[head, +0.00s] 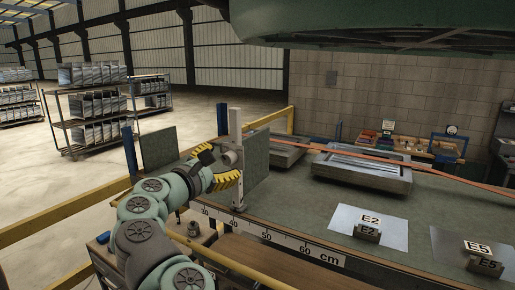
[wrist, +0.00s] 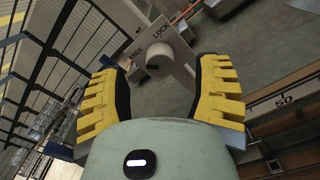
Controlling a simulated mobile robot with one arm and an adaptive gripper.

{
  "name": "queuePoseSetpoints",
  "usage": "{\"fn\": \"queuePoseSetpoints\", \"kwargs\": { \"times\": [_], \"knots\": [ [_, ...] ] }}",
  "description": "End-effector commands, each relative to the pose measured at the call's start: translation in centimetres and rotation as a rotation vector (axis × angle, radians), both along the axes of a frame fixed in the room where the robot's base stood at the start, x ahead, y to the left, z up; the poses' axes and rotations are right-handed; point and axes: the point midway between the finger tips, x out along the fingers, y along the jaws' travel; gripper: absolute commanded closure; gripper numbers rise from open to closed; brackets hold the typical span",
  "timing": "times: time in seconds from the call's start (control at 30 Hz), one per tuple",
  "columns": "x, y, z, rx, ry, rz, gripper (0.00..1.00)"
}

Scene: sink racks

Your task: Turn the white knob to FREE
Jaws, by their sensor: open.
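The white knob (wrist: 159,53) is on a pale plate at the end of a white post (head: 237,130). The plate has a LOCK label (wrist: 160,32) above the knob and a second label (wrist: 135,48), apparently FREE, to its upper left. A dark mark shows low on the knob; I cannot tell which label the knob points to. My gripper (wrist: 160,78) is open, its yellow padded fingers on either side of the knob with gaps to it. In the head view my gripper (head: 226,178) is at the post, and the knob is mostly hidden.
A green panel (head: 255,160) stands right behind the post. The bench has a ruler strip (head: 275,237) along its front edge, and E2 (head: 368,228) and E5 (head: 480,256) cards. A grey tray (head: 362,171) lies farther back. A yellow rail (head: 60,217) runs at left.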

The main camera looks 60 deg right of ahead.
Motion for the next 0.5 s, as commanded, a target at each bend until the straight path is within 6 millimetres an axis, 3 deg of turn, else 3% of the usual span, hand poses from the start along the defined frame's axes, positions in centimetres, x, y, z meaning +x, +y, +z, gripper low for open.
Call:
{"fn": "queuePoseSetpoints", "kwargs": {
  "times": [0.5],
  "knots": [
    [-0.6, 6.3, 0.0, -0.002, 0.000, 0.001, 0.36]
  ]
}}
